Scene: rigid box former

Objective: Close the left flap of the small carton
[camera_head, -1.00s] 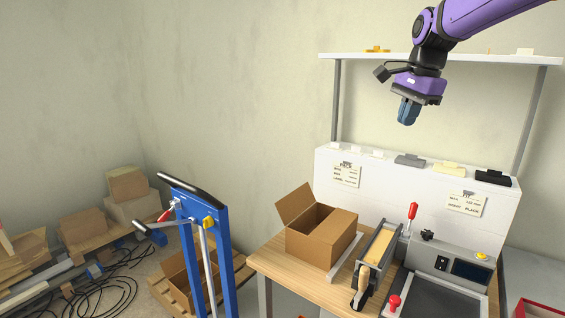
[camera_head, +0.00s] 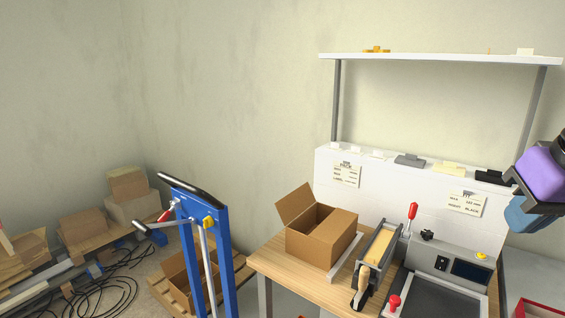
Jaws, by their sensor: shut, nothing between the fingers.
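The small carton (camera_head: 313,242) stands on the wooden table (camera_head: 275,263). Its left flap (camera_head: 294,204) stands up and leans outward to the left. The right flap (camera_head: 339,222) lies folded over the right part of the top, and the carton's opening shows between them. My gripper (camera_head: 524,215) is at the right edge of the view, partly cut off, far right of the carton and touching nothing. Its blue fingers look closed together, with nothing between them.
A grey machine (camera_head: 452,262) is further right. A white panel with a shelf (camera_head: 440,57) rises behind. A blue frame (camera_head: 187,240) with a black handle stands left of the table.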

